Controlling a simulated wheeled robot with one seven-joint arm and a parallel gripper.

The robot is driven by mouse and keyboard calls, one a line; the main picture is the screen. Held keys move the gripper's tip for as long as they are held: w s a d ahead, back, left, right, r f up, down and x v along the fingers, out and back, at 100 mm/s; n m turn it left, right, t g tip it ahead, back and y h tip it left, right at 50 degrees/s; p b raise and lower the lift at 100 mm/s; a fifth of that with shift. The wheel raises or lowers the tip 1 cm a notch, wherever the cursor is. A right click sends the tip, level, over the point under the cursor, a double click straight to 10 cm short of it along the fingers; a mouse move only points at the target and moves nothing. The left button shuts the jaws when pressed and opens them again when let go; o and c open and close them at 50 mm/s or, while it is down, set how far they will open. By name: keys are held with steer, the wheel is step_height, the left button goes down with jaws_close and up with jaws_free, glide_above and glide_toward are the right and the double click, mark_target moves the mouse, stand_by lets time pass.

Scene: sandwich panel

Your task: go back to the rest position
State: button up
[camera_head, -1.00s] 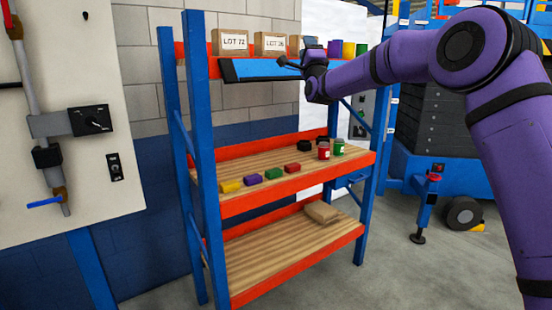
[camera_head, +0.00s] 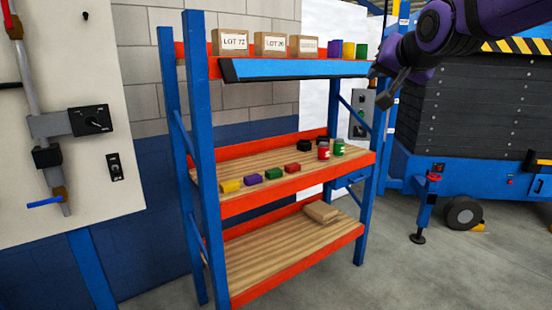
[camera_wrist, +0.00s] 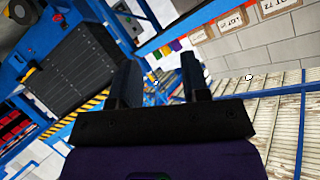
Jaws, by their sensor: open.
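My gripper (camera_head: 380,88) is at the upper right in the head view, just right of the shelf rack's top level. In the wrist view my gripper (camera_wrist: 160,72) shows two dark fingers spread apart with nothing between them. It is open and empty. Most of my purple arm is out of the head view, past the top edge.
The blue and orange rack (camera_head: 203,150) holds labelled boxes (camera_head: 230,42) on top and small coloured blocks (camera_head: 252,179) and jars on the middle shelf. A blue lift machine (camera_head: 440,175) stands right. A wall panel (camera_head: 110,215) is left. Floor (camera_head: 385,270) in front is clear.

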steer(key=s+d+f+n+g, duration=0.1)
steer(key=s+d+f+g, duration=0.1)
steer(key=s+f, duration=0.3)
steer(key=s+d+f+n+g+h, duration=0.1)
steer(key=s+d+f+g, duration=0.2)
steer(key=s, duration=1.1)
steer(key=s+d+f+n+g, duration=0.1)
steer(key=s+d+f+g, duration=0.1)
steer(key=s+f, duration=0.5)
steer(key=s+d, duration=0.1)
steer(key=s, duration=0.2)
steer(key=shift+f+n+g+h, duration=0.3)
steer(key=shift+f+n+g, duration=0.1)
